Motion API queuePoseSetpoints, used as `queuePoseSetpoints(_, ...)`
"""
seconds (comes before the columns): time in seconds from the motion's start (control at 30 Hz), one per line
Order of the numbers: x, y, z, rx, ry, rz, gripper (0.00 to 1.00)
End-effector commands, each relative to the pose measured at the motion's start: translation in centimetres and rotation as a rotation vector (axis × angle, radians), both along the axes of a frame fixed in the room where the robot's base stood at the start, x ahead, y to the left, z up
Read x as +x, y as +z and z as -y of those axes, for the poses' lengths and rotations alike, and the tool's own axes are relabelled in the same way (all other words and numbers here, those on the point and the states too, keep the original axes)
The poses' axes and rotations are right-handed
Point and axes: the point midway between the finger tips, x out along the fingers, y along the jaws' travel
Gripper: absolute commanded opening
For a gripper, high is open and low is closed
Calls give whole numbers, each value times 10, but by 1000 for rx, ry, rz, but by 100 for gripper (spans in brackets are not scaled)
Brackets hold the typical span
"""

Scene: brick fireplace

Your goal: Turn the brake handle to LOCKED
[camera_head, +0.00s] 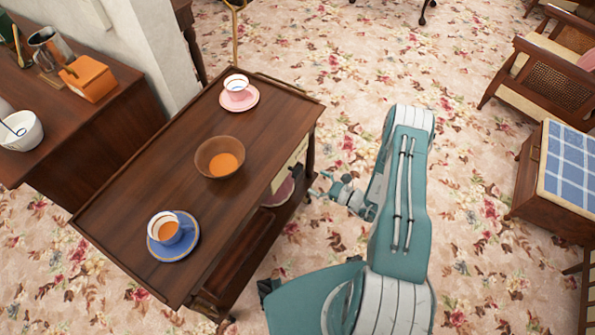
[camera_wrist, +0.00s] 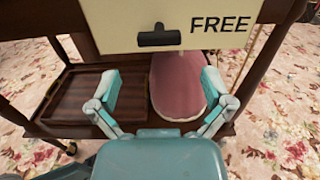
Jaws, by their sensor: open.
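The brake handle (camera_wrist: 158,36) is a dark bar on a cream panel (camera_wrist: 120,18) at the top of the wrist view, with the word FREE to its right. No LOCKED label shows in the frame. The panel is on the side of the wooden trolley, and a strip of it shows in the head view (camera_head: 291,164). My gripper (camera_wrist: 161,78) is open and empty, its two fingers spread wide below the handle and apart from it. In the head view my gripper (camera_head: 320,186) is beside the trolley's right side.
The trolley top (camera_head: 180,160) carries a pink cup and saucer (camera_head: 238,93), a brown bowl (camera_head: 220,157) and a blue cup and saucer (camera_head: 172,236). A pink object (camera_wrist: 178,88) lies on the lower shelf beside a wooden tray (camera_wrist: 88,98).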

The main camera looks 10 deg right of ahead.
Motion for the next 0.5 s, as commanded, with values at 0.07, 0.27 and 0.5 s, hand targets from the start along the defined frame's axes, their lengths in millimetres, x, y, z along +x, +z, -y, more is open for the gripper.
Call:
queuePoseSetpoints(0.07, 11, 0, -12, -1, 6, 3, 100)
queuePoseSetpoints(0.27, 36, 0, -37, -1, 6, 3, 100)
queuePoseSetpoints(0.5, 51, 0, -51, -1, 2, 1, 100)
